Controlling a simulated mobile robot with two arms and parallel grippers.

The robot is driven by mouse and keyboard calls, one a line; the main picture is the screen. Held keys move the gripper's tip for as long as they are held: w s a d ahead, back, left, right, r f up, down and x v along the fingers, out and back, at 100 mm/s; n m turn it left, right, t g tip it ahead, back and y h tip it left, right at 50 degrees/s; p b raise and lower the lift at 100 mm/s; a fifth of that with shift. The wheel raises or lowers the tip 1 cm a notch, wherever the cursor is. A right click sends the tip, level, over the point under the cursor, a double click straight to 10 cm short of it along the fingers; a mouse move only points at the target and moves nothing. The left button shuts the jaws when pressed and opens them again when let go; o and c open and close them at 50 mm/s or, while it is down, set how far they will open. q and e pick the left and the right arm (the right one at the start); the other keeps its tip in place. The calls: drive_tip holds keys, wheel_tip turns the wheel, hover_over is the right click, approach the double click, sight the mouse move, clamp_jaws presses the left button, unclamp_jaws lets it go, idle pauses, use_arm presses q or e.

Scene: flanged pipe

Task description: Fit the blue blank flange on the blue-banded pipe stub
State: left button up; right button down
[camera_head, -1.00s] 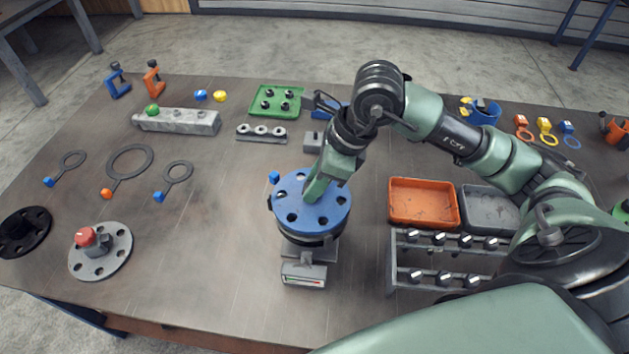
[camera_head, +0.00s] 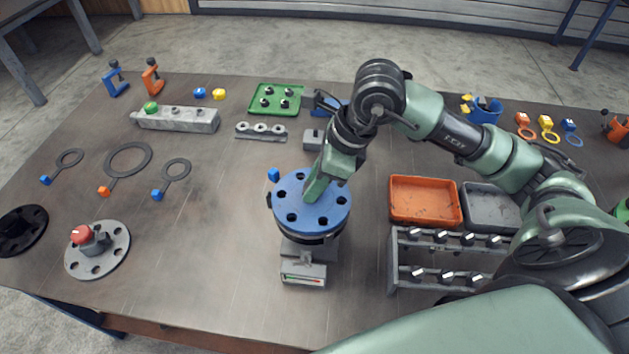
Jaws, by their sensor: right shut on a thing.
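The blue blank flange (camera_head: 322,215), a disc with several bolt holes, lies flat on top of the pipe stub at the table's middle. The stub is mostly hidden under it; a dark rim (camera_head: 308,238) shows below the disc, above a grey stand (camera_head: 304,272). I cannot tell whether the bolt holes line up. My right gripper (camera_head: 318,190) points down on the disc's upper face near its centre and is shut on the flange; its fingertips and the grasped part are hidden. My left gripper is not in view.
A grey flange with a red knob (camera_head: 95,248), a black flange (camera_head: 20,230) and ring gaskets (camera_head: 128,160) lie at left. An orange tray (camera_head: 424,200) and a bolt rack (camera_head: 445,240) stand close at right. Left of the stand is bare table.

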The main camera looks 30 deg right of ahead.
drive_tip(key=c, duration=1)
unclamp_jaws()
drive_tip(key=b+v, duration=0.1)
drive_tip(key=v, duration=0.7)
wheel_tip(320, 180, up, 9)
drive_tip(key=p, duration=0.6)
hover_over(329, 199)
drive_tip(key=shift+s, duration=0.1)
